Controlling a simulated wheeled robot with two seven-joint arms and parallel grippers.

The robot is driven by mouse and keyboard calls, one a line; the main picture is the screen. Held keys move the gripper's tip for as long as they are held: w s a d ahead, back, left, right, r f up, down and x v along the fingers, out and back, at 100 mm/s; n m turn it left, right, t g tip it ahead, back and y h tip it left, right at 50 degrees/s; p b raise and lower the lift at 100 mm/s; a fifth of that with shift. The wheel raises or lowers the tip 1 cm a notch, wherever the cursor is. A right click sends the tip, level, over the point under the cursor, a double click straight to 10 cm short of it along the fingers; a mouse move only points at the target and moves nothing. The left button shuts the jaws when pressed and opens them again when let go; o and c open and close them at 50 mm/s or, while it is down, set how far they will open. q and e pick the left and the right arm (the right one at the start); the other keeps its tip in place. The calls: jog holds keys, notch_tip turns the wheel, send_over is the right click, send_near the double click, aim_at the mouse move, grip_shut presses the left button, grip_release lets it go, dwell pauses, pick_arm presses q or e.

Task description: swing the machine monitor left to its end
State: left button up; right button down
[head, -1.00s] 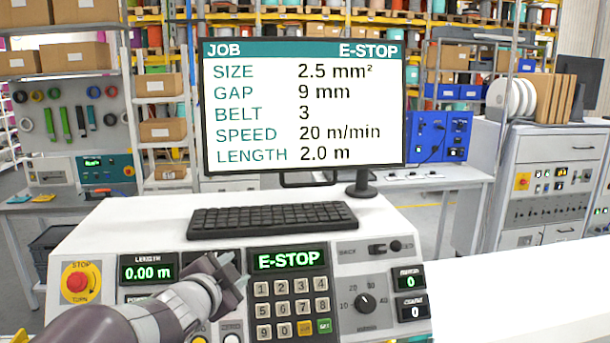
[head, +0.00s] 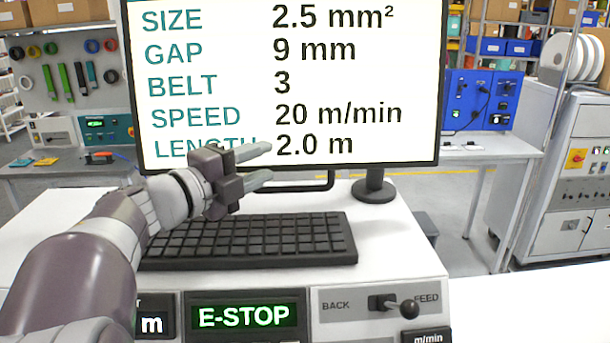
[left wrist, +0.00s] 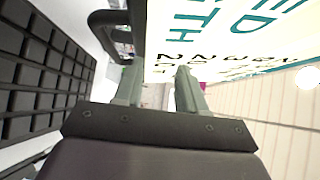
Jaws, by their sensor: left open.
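The machine monitor (head: 400,80) fills the upper middle of the head view, its screen facing me with job text. It stands on a dark post with a round foot (head: 374,190) at its right, joined by a bent bar (head: 325,184) below its bottom edge. My left gripper (head: 262,166) is open and empty, in front of the screen's lower part and above the keyboard, hiding some text. In the left wrist view the open fingers (left wrist: 158,88) point along the monitor's lower edge, with the screen (left wrist: 235,40) beside them. I cannot tell whether they touch it. My right gripper is not in view.
A black keyboard (head: 255,240) lies on the white machine top under the gripper. In front is a panel with an E-STOP display (head: 243,316) and a BACK/FEED switch (head: 390,304). A grey cabinet with reels (head: 570,160) stands to the right.

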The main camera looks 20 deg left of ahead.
aim_at(287, 192)
pick_arm(q)
jog(key=s+f, duration=0.1)
jog(key=s+f+p, duration=0.1)
jog(key=f, duration=0.1)
jog(key=shift+s+f, duration=0.15)
jog(key=shift+s, duration=0.2)
notch_tip(287, 192, down, 3)
jog(key=shift+f+p, duration=0.15)
jog(key=shift+p, duration=0.15)
jog(key=p+x, duration=0.3)
jog(key=x, duration=0.4)
jog(key=shift+a+f, duration=0.1)
jog(key=shift+a, duration=0.1)
jog(key=shift+w+d+p, duration=0.2)
jog(key=shift+w+p, duration=0.1)
jog(key=shift+p, duration=0.1)
jog(key=shift+w+f, duration=0.2)
jog(key=shift+w, duration=0.25)
grip_shut()
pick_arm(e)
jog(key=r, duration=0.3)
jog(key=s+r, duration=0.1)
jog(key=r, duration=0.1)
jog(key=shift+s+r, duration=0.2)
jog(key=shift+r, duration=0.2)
